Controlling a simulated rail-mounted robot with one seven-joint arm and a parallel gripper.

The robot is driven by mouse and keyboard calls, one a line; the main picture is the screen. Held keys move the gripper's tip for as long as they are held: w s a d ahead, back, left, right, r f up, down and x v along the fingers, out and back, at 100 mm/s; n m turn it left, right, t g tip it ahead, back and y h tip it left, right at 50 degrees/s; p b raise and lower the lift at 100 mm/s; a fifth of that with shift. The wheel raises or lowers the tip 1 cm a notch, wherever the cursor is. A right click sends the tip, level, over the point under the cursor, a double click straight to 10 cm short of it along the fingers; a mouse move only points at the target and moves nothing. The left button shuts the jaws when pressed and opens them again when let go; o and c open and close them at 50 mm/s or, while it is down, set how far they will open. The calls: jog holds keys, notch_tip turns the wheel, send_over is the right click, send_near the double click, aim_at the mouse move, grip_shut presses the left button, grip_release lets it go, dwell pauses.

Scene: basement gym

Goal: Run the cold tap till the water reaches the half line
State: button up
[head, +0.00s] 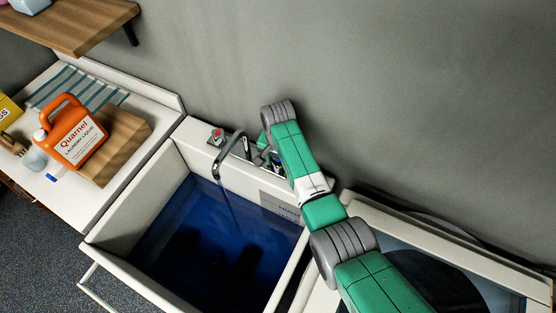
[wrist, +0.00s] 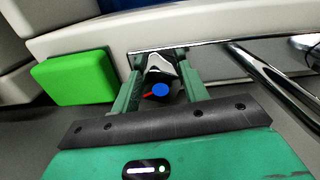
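The cold tap (wrist: 160,90), a knob with a blue cap and a small red mark beside it, sits between the fingers of my gripper (wrist: 163,80) in the wrist view. The fingers appear closed on its sides. In the head view my gripper (head: 268,150) is at the tap, right of the chrome spout (head: 228,150), and mostly hidden by my arm. A faint streak hangs below the spout, perhaps running water. The basin (head: 125,220) holds dark blue water (head: 215,245). A grey marked plate (head: 282,207) is on its back wall; its lettering is too small to read surely.
A red-marked tap (head: 217,133) stands left of the spout. A green block (wrist: 75,75) lies close to my gripper. On the left counter are an orange laundry jug (head: 72,130), a wooden board (head: 125,140) and a striped cloth (head: 75,88). A shelf (head: 75,25) hangs above.

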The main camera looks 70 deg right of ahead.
jog(key=n, duration=0.6)
jog(key=shift+n+p, duration=0.35)
jog(key=shift+n, duration=0.05)
jog(key=n, duration=0.3)
jog(key=shift+n, duration=0.3)
jog(key=shift+s+n, duration=0.1)
jog(key=shift+n, duration=1.5)
jog(key=shift+r, duration=0.1)
jog(key=shift+n, duration=0.3)
jog(key=o, duration=1)
notch_tip(320, 180, up, 8)
jog(key=shift+f, duration=0.15)
